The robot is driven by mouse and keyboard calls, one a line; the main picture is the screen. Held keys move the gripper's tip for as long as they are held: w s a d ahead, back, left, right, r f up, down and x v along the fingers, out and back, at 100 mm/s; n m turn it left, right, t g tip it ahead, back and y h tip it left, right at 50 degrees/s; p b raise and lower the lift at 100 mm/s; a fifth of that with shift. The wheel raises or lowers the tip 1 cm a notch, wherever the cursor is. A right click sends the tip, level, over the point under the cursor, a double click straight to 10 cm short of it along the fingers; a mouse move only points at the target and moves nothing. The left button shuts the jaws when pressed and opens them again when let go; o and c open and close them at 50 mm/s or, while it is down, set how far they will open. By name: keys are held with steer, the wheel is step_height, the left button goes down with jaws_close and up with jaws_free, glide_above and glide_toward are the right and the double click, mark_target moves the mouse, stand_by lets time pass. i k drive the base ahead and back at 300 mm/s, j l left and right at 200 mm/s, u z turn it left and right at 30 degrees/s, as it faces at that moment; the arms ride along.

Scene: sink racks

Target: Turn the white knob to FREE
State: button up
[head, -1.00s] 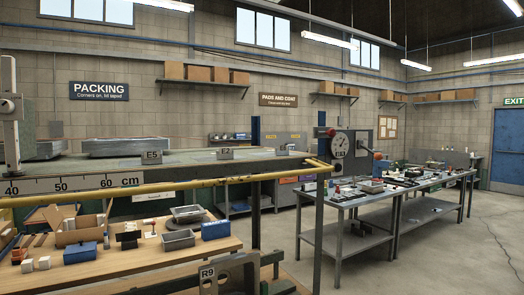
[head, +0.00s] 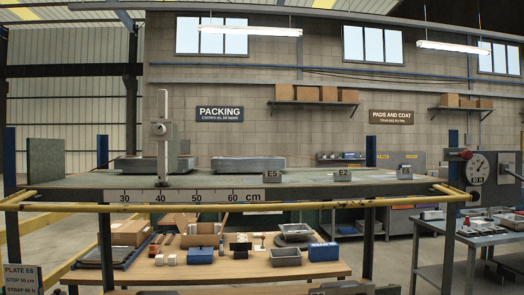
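No knob marked FREE can be made out in the head view. A pale round knob-like part (head: 159,129) sits on the slider block of an upright metal post (head: 162,100). The post stands on the stone-grey slab (head: 330,189) at the left, behind the ruler. It is too small to tell its setting, and I cannot tell whether it is the white knob. A round dial (head: 478,168) and a red knob (head: 465,154) are on a grey panel at the right. My gripper is not in view.
Grey plates (head: 248,164) lie on the slab. A wooden bench (head: 230,268) below holds boxes and trays. Another table (head: 490,238) stands at the right, with floor visible beside it.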

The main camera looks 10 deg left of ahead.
mark_target(159, 129)
steer(key=u, duration=1.25)
